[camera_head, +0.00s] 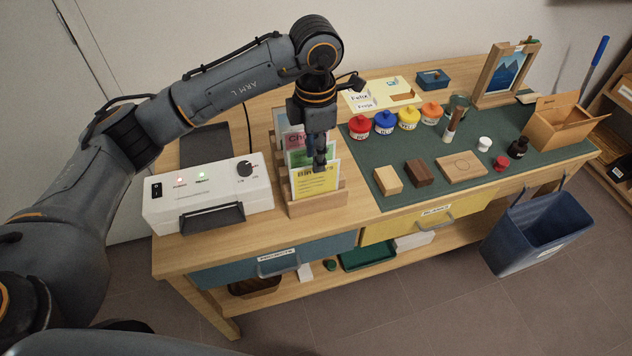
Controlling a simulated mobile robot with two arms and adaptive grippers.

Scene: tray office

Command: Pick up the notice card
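Several printed cards stand in a wooden rack near the middle of the bench. The front one is a yellow card (315,182) with partly covered lettering. Behind it are a green card (297,158) and a card with pink lettering (291,138). I cannot tell which of them is the notice card. My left gripper (319,163) points down at the rack from above, its fingers overlapping the green and yellow cards. The fingers look close together, but whether they are shut or grip a card is not clear. My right gripper is out of view.
A white laminator-like machine (212,193) stands left of the rack (322,205). On the green mat (410,155) to the right are coloured pots, wooden blocks (387,181) and small bottles. A cardboard box (563,125) and a picture frame (505,75) stand farther right.

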